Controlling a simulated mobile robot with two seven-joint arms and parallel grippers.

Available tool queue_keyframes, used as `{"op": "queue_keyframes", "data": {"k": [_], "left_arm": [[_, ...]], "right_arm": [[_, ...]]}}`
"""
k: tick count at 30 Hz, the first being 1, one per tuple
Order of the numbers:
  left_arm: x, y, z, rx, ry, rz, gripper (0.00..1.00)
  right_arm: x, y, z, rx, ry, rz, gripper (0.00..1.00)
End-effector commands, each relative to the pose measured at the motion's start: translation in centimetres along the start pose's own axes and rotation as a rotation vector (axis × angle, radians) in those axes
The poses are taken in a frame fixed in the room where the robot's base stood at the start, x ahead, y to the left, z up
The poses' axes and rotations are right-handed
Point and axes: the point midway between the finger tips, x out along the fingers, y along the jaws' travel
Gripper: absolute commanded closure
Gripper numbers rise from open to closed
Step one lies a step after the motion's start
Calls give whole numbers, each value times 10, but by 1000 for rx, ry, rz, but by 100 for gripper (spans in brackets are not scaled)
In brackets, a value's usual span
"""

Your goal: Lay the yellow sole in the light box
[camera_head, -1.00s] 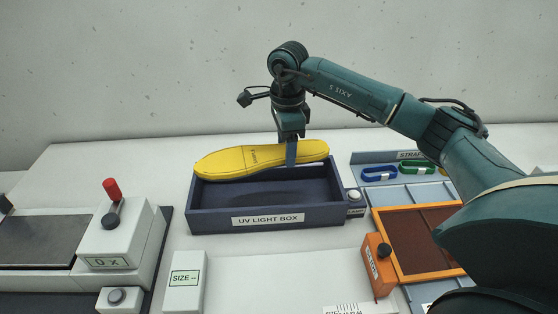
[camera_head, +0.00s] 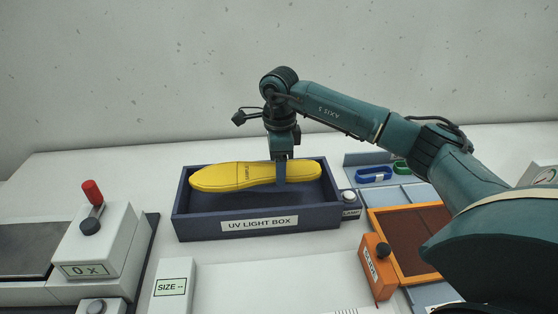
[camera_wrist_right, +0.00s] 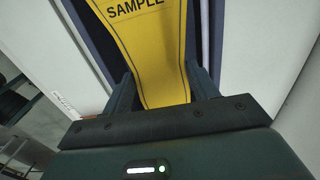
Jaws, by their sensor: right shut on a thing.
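The yellow sole (camera_head: 240,177) lies lengthwise across the opening of the dark blue UV light box (camera_head: 259,223) in the head view. It looks level and within the box walls; I cannot tell whether it touches the floor of the box. My right gripper (camera_head: 281,176) points down and is shut on the sole, right of its middle. In the right wrist view the sole (camera_wrist_right: 152,50), marked SAMPLE, sits between the two fingers (camera_wrist_right: 160,92). My left gripper is not in view.
A lamp button (camera_head: 349,197) stands at the box's right end. An orange-framed tray (camera_head: 408,208) is farther right, beside blue and green straps. A white machine with a red-knobbed lever (camera_head: 92,193) stands left.

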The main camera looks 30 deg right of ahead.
Motion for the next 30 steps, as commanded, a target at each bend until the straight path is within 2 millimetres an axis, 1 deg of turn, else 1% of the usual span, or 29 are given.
{"op": "queue_keyframes", "data": {"k": [1, 6, 15, 20, 29, 30], "left_arm": [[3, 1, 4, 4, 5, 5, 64], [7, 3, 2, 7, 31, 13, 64], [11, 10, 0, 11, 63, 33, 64], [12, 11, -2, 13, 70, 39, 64], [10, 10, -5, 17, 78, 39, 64], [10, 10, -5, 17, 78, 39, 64]], "right_arm": [[9, 0, 0, 0, 0, 0, 70], [26, 0, 0, 0, 0, -1, 70], [48, 0, -1, 0, 0, -1, 70], [53, 0, -1, 0, 0, -1, 70], [53, 0, -1, 0, 0, -1, 70], [53, 0, -1, 0, 0, -1, 40]]}}
